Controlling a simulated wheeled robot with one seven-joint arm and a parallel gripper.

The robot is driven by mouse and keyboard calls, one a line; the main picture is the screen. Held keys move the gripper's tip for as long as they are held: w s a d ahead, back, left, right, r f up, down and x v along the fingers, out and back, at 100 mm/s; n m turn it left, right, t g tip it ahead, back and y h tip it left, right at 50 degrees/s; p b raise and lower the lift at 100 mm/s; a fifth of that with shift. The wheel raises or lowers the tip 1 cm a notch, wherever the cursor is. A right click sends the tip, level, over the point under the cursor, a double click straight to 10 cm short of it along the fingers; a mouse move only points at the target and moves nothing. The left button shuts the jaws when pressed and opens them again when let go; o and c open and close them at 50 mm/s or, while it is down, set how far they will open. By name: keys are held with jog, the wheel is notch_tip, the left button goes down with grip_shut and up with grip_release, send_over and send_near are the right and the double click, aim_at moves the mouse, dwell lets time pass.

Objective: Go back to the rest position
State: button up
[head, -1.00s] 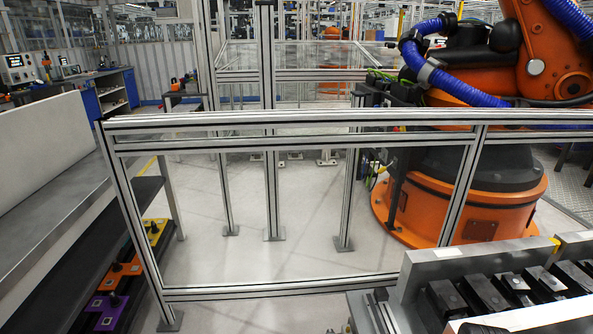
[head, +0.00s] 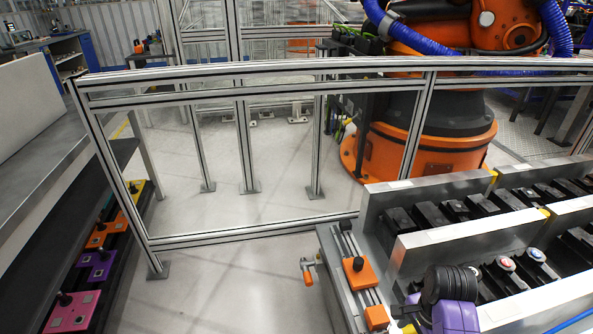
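The task names no object. My gripper and arm are not recognisable in the head view, so its opening and anything it may hold are hidden from me. At the lower right is a metal workstation (head: 463,234) with rows of black blocks (head: 430,215) between its grey walls. A black ribbed round part with a purple body (head: 455,314) stands at its front edge, cut off by the frame.
An aluminium-framed clear fence (head: 290,236) crosses ahead, with a large orange robot (head: 420,150) behind it. A grey bench (head: 30,165) stands left, above a low shelf with coloured blocks (head: 97,266). Grey floor (head: 225,290) between bench and workstation is clear.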

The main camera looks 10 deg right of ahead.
jog(key=w+d+r+n+t+h, duration=0.25)
jog(key=w+r+n+t, duration=0.2)
jog(key=w, duration=0.35)
jog(key=s+a+r+n+t+p, duration=0.1)
jog(key=s+a+r+n+t, duration=0.2)
jog(key=r+n+t, duration=0.25)
jog(key=s+a+r+n+t+y+p, duration=0.1)
jog(key=s+a+r, duration=0.3)
jog(key=s, duration=0.6)
jog(key=s+a+r+n+t+p, duration=0.2)
jog(key=s+a+r+n, duration=0.2)
jog(key=s, duration=0.7)
jog(key=s+a+r+n+t+y+p, duration=0.1)
jog(key=s+a+r+n, duration=0.1)
jog(key=s+a+r, duration=0.4)
jog(key=s+r, duration=0.1)
jog(key=s, duration=0.3)
jog(key=shift+s+a+r+y, duration=0.25)
jog(key=shift+y, duration=0.1)
